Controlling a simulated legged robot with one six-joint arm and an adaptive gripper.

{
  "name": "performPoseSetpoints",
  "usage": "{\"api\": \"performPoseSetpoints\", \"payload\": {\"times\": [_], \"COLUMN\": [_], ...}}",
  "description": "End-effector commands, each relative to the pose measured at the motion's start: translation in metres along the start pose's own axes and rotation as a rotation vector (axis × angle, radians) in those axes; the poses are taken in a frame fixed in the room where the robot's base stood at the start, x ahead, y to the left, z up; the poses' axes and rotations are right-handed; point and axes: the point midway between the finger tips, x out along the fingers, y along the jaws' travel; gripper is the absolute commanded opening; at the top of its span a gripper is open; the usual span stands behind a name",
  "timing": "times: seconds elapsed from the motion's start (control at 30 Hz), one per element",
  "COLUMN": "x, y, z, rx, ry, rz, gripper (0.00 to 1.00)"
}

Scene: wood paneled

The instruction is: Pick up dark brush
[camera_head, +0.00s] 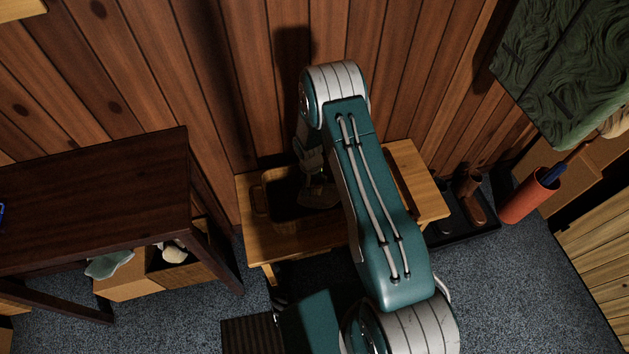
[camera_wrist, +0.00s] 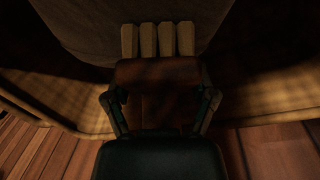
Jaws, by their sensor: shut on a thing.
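The dark brush (camera_wrist: 158,72) shows in the wrist view as a dark reddish-brown body with several pale, blocky tufts along its far side. My gripper (camera_wrist: 158,98) has its two fingers on either side of the brush body and is shut on it. In the head view my gripper (camera_head: 318,193) is low over the wooden bench, beside a brown basket (camera_head: 260,200). The brush cannot be made out there, and my arm hides part of the bench. The wrist view is dark, so whether the brush touches anything below is unclear.
The light wooden bench (camera_head: 432,205) stands against the paneled wall. A dark table (camera_head: 90,200) with an open box (camera_head: 125,285) beneath is at left. At right are boots (camera_head: 470,200) on a black tray and an orange umbrella holder (camera_head: 525,200). Carpeted floor is free at lower right.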

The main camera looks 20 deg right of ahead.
Motion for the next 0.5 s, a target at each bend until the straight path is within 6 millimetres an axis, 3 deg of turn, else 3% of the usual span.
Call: {"api": "performPoseSetpoints", "payload": {"times": [0.27,0.5], "x": [-0.030,-0.071], "y": [0.002,0.000], "z": [-0.001,0.032], "rx": [0.001,-0.003], "ry": [0.003,0.003], "rz": [-0.002,-0.001], "gripper": [0.16,0.16]}}
